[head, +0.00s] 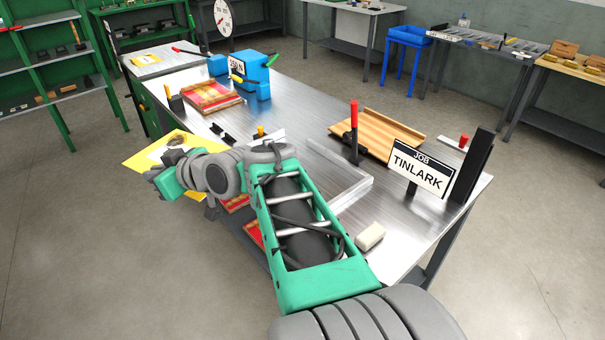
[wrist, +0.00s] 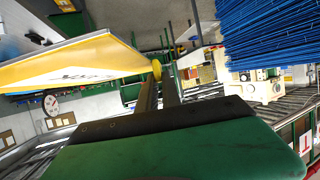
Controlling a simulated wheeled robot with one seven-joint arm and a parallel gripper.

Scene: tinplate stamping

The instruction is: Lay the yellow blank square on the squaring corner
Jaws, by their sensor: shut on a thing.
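My gripper (wrist: 160,82) is shut on the yellow blank (head: 140,157), a thin flat sheet with a pale printed panel. In the head view the sheet is held up at the table's left edge, partly hidden behind my wrist. In the wrist view the blank (wrist: 75,65) fills the upper left, seen nearly edge-on and tilted. A low L-shaped metal rail (head: 352,190) on the table, right of my forearm, looks like the squaring corner. My arm hides part of it, and the blank is well to its left.
A wooden board (head: 380,132), a red-handled upright (head: 354,125) and a TINLARK sign (head: 421,170) stand on the right. A blue press (head: 257,76) and a red-yellow sheet stack (head: 212,97) stand farther back. A pale block (head: 370,236) lies near the front edge.

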